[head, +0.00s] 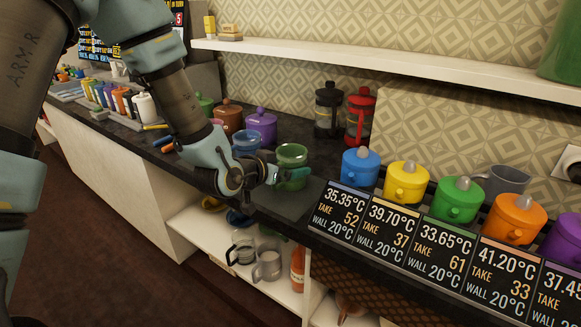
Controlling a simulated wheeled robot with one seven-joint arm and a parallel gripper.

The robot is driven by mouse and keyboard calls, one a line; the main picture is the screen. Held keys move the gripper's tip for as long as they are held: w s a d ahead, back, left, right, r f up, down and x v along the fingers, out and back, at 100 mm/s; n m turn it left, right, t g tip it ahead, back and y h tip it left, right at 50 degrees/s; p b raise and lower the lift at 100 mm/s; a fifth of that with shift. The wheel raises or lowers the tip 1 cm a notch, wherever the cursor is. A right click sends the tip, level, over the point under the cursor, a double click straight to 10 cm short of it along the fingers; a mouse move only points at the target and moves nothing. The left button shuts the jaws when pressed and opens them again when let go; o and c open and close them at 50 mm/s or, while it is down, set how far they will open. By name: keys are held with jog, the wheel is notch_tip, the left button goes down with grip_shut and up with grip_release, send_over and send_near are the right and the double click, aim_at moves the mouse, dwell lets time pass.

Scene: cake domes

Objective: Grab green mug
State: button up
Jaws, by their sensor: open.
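A green mug (291,156) stands on the dark counter (315,140) in the middle of the head view. My gripper (297,174) is at the near side of this mug, low on its body, and overlaps it in the picture. The jaws are open, but the fingers are small here and I cannot tell whether they touch the mug. A second green mug, with a lid and a grey knob (459,200), stands at the right in a row of lidded mugs.
A blue mug (246,141) and a purple lidded pot (261,125) stand close to the left of the green mug. Black and red French presses (360,115) stand behind. Temperature signs (396,225) line the right front edge. A shelf (400,62) runs above.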

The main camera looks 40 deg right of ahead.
jog(key=shift+x, duration=0.8)
jog(key=shift+c, duration=0.2)
jog(key=c, duration=1.3)
jog(key=shift+r, duration=0.1)
